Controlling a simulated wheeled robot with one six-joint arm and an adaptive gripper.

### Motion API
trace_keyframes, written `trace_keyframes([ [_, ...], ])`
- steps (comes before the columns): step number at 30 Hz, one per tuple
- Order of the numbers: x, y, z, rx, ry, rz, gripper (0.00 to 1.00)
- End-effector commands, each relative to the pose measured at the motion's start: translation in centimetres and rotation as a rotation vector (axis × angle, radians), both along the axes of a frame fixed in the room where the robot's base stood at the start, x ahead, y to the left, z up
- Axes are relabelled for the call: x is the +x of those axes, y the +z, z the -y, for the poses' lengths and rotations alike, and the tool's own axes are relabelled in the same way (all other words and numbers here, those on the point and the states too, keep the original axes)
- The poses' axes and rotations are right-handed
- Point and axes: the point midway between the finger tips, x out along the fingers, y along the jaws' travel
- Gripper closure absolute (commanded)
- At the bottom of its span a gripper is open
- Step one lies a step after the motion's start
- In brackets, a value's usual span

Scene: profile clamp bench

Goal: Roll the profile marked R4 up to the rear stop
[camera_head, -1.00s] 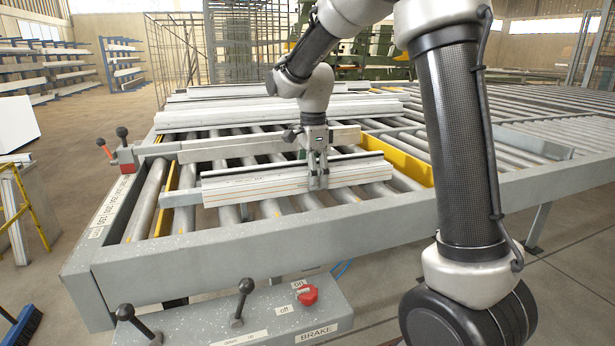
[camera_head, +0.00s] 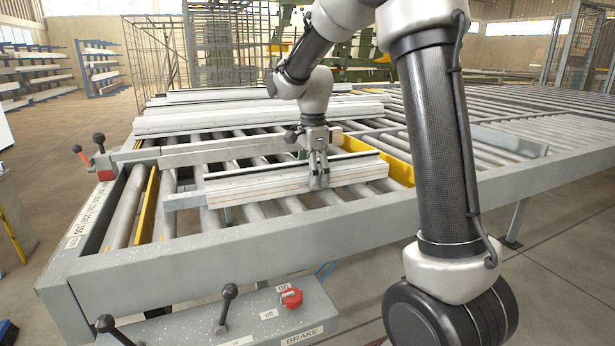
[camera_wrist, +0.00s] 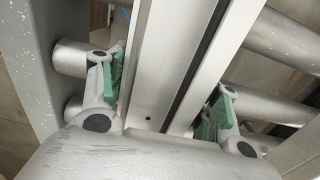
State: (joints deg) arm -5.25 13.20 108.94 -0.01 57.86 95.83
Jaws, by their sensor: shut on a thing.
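A long pale profile with thin orange lines (camera_head: 262,188) and a dark groove lies across the rollers. I cannot read an R4 mark on it. My gripper (camera_head: 319,180) points down and is shut on this profile right of its middle. In the wrist view, the green-padded fingers (camera_wrist: 162,98) stand on either side of the profile (camera_wrist: 160,65). A grey bar (camera_head: 215,151) runs across the rollers behind the profile, with a gap between them; it may be the rear stop. My gripper and wrist hide part of the bar.
Several white profiles (camera_head: 205,119) lie farther back on the rollers. Yellow strips (camera_head: 392,167) stand among the rollers. The grey front rail (camera_head: 200,243) and a control box with levers and a red knob (camera_head: 291,298) are nearest me. Free rollers lie to the right.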

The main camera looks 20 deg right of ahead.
Motion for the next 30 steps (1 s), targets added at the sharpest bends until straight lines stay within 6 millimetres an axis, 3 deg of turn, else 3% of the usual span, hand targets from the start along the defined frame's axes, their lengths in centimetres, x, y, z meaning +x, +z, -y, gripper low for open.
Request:
trace_keyframes([
  [26, 0.0, 0.0, 4.4, 0.000, -0.002, -0.001, 0.83],
  [27, 0.0, 0.0, 4.5, 0.000, -0.002, -0.001, 0.36],
  [30, 0.0, 0.0, 4.4, 0.000, -0.001, -0.001, 0.18],
])
